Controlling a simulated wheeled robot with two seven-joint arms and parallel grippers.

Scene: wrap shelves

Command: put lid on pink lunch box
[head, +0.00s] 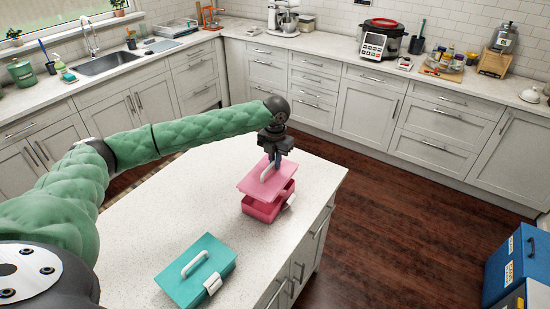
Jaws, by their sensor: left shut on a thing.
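The pink lunch box (262,209) stands on the white island counter near its right edge, with a light clasp on its right side. The pink lid (257,184) has a white handle (267,171) and sits above the box, tilted. A dark gap shows between lid and box at the right; whether they touch at the left I cannot tell. My left gripper (271,160) points down over the lid and is shut on its handle. The right gripper is not in view.
A teal lunch box (195,274) with a white handle and clasp, lid on, stands nearer on the island counter (165,225). The counter left of the pink box is clear. Blue bins (510,265) stand on the floor at the right.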

